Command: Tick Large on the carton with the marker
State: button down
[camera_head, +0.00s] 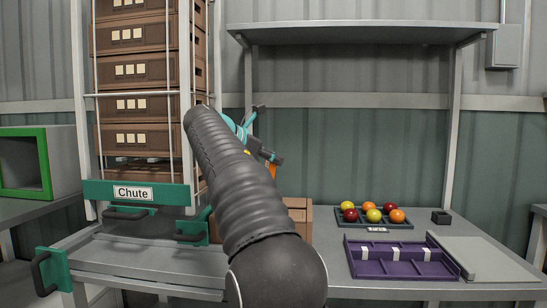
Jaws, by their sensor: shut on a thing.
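My gripper (268,156) shows beyond my dark arm, raised above the bench and partly hidden by the arm. It is shut on a small orange thing (272,170), which looks like the marker; only part of it shows. A brown carton or crate (299,212) stands on the bench below, mostly hidden behind my arm. No face with the word Large is readable. The gripper is apart from this box in the picture.
A rack marked Chute (132,193) holds several stacked brown cartons (140,69) at left. A shelf (360,32) hangs above.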

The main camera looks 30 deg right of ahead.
jog(key=shift+f+b, duration=0.95)
jog(key=shift+f, duration=1.85)
jog(key=shift+r+p, duration=0.1)
jog(key=shift+p, duration=0.35)
jog(key=shift+f, duration=0.6)
jog(key=shift+d, duration=0.6)
jog(key=shift+a, duration=0.25)
jog(key=shift+r+p, duration=0.5)
jog(key=shift+r, duration=2.5)
jog(key=shift+f, duration=0.1)
